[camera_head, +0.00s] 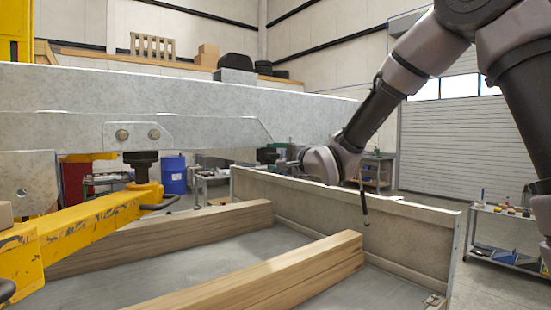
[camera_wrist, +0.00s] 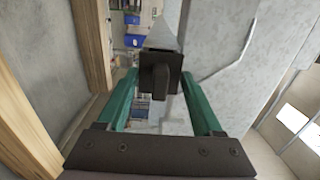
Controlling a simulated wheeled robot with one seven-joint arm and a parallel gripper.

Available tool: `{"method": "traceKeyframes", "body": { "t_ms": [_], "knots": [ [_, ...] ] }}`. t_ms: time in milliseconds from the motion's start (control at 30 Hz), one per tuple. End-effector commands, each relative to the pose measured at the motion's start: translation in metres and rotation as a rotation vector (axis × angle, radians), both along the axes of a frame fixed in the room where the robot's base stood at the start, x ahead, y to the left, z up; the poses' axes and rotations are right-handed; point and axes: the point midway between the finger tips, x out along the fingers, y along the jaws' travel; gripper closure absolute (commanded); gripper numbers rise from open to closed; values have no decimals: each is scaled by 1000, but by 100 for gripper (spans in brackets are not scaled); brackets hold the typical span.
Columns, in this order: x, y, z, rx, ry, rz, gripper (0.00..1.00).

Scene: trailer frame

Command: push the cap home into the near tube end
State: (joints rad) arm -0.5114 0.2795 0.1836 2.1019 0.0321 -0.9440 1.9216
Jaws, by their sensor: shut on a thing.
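The cap (camera_wrist: 173,62) is a dark square plate with a thick tab facing my wrist camera. My gripper (camera_wrist: 158,82) has two green fingers shut on it, one at each side. Just beyond the cap, a grey tapering shape (camera_wrist: 162,38) looks like the tube running away. The cap hides the tube's end, so I cannot tell how far in it sits or whether a gap remains. In the head view my gripper (camera_head: 287,160) is below the galvanized beam (camera_head: 220,115), with the small dark cap (camera_head: 267,156) at its tip.
A yellow jack arm (camera_head: 95,222) with a black knob reaches in from the left. Wooden beams (camera_head: 290,275) lie on the trailer bed, and a side board (camera_head: 400,225) stands behind them. A tool cart (camera_head: 500,240) is at right. The big beam lies close above my gripper.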

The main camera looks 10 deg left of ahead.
Motion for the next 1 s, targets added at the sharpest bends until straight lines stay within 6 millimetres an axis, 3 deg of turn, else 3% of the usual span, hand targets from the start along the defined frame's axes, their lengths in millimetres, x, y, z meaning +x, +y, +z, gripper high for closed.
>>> {"method": "traceKeyframes", "body": {
  "t_ms": [867, 900, 967, 1000],
  "knots": [
    [18, 20, 1, 1, -1, 0, 100],
    [18, 20, 1, 1, -1, 0, 28],
    [18, 20, 1, 1, -1, 0, 6],
    [18, 20, 1, 1, -1, 0, 0]
  ]
}}
